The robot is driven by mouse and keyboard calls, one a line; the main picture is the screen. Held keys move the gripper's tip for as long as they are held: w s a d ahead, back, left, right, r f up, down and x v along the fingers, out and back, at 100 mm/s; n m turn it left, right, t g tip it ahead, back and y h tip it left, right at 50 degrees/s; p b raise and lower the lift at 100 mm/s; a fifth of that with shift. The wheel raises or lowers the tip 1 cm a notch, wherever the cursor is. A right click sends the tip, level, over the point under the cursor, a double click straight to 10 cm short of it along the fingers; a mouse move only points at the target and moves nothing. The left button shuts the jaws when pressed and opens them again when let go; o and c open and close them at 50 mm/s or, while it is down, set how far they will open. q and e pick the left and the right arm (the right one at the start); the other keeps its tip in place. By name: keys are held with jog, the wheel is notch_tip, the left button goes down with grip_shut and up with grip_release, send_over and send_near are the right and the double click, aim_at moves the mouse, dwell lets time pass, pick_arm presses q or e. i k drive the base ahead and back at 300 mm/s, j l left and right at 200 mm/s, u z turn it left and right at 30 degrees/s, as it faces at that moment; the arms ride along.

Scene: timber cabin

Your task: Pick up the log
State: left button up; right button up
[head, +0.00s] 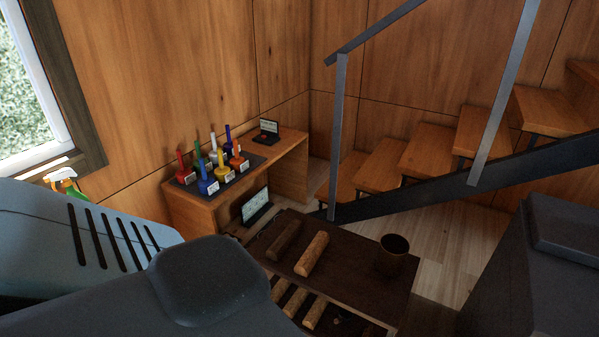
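Two logs lie side by side on top of a low dark brown table (345,275). One is a dark brown log (284,240) on the left. The other is a lighter orange-brown log (312,254) just to its right, with a small gap between them. Several more light logs (315,311) lie lower down at the near side of the table, partly hidden by my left arm. My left arm fills the lower left, and its gripper is not visible. My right gripper is not visible either.
A dark round pot (392,254) stands on the table's right side. Behind is a wooden desk (290,150) with several coloured handled items (221,166) on a dark mat and a small screen (267,131). Stairs (430,150) with a metal rail (339,140) rise right.

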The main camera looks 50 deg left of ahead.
aim_at(305, 265)
jog(key=j, duration=0.75)
jog(key=i+j, duration=0.15)
jog(key=j, duration=0.55)
jog(key=j+u, duration=0.1)
jog(key=j, duration=0.65)
jog(key=i, duration=0.1)
